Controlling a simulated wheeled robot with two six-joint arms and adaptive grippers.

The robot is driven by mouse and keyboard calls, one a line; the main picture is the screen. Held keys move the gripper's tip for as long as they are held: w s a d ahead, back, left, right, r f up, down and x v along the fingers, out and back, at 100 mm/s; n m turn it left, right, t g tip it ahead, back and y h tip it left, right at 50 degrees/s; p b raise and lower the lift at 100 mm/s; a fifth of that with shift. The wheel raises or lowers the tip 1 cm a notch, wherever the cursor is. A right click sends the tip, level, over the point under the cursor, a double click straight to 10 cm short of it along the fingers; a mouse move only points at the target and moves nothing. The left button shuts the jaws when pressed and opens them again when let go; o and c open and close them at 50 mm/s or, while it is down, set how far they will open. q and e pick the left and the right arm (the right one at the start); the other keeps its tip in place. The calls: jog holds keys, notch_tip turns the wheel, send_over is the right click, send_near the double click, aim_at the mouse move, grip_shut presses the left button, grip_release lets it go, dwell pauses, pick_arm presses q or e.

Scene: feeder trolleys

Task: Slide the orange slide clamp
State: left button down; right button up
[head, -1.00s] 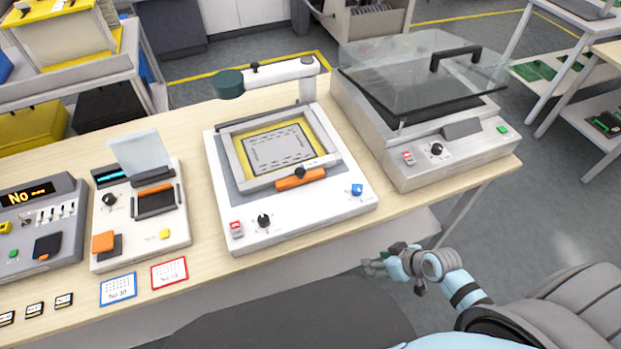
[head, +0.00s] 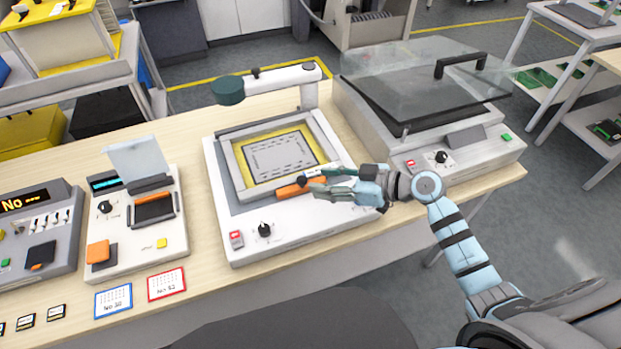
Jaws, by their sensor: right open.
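The orange slide clamp (head: 289,190) lies along the front edge of the framed yellow plate (head: 240,179) on the white middle machine (head: 284,227). My right gripper (head: 318,184) is open, with its fingers pointing left at the clamp's right end. The fingers hide that end of the clamp, and I cannot tell whether they touch it. My left gripper is not in view.
A green-capped swing arm (head: 270,82) stands over the back of the middle machine. A machine with a clear lid (head: 425,75) stands close on its right. A smaller device (head: 140,225) stands on its left, with two cards (head: 166,284) in front.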

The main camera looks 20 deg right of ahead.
aim_at(305, 180)
jog(key=x, duration=0.4)
jog(key=shift+w+a+f, duration=0.15)
jog(key=shift+c, duration=0.6)
grip_shut()
